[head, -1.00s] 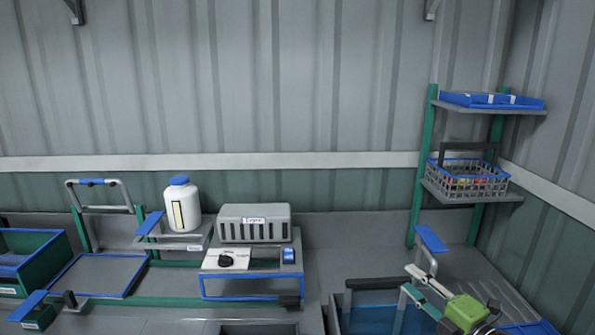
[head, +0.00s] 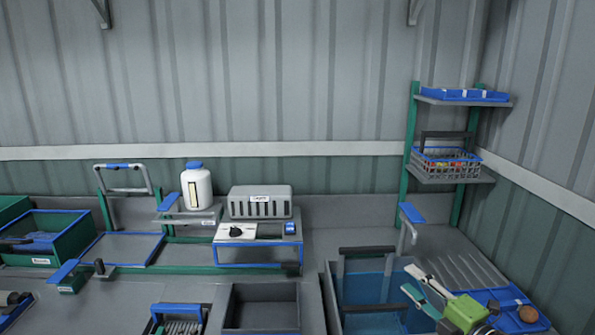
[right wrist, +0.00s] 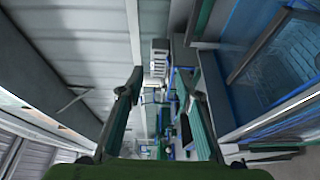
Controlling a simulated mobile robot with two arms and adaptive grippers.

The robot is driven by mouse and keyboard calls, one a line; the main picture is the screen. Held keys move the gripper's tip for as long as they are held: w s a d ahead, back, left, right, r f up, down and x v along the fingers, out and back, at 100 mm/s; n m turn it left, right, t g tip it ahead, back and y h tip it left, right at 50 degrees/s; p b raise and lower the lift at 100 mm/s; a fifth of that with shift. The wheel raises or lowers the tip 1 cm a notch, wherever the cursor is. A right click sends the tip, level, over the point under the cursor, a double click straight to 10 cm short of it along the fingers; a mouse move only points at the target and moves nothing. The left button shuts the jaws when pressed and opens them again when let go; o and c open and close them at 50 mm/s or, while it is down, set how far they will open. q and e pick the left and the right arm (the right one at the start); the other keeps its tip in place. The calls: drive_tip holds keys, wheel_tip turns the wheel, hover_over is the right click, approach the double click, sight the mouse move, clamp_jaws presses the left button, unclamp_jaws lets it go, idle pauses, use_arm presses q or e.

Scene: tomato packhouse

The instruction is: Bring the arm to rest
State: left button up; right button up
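My right gripper (head: 413,280) is at the lower right of the head view, with its green wrist body behind the fingers. Its two fingers stand apart with nothing between them. It appears in front of the right side of a blue bin with dark handles (head: 362,278); I cannot tell its height above it. In the right wrist view my right gripper (right wrist: 163,88) also shows both fingers spread and empty, pointing along the bench.
A grey wire basket (head: 445,168) and a blue tray (head: 462,95) stand on the right shelf. A white bottle with a blue cap (head: 196,190) and a grey slotted box (head: 260,203) stand at the back. A green crate (head: 78,238) is at the left.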

drive_tip(key=s+a+f+m+g+h, duration=0.2)
drive_tip(key=s+a+f+m+h, duration=0.15)
drive_tip(key=s+f+m, duration=0.4)
drive_tip(key=s+a+f+m+g+h, duration=0.2)
drive_tip(key=s+f+m+g+h, duration=0.15)
drive_tip(key=s+f+m, duration=0.4)
drive_tip(key=s+a+f+m+g, duration=0.1)
drive_tip(key=s+f+m+g, duration=0.25)
drive_tip(key=s, duration=0.85)
drive_tip(key=s+a+f+m+g, duration=0.1)
drive_tip(key=s+f+m+g, duration=0.25)
drive_tip(key=s, duration=0.95)
wheel_tip(320, 180, down, 33)
drive_tip(key=s+n+g+b, duration=0.1)
drive_tip(key=s+g+b, duration=0.1)
drive_tip(key=b, duration=0.4)
use_arm(q)
wheel_tip(320, 180, down, 10)
drive_tip(key=b, duration=0.4)
drive_tip(key=shift+w, duration=0.35)
use_arm(e)
drive_tip(key=s+d+f, duration=0.3)
drive_tip(key=s+f, duration=1.3)
drive_tip(key=f, duration=0.2)
drive_tip(key=shift+s+f+n+g, duration=0.25)
drive_tip(key=shift+f+n+g, duration=0.05)
drive_tip(key=shift+g, duration=0.15)
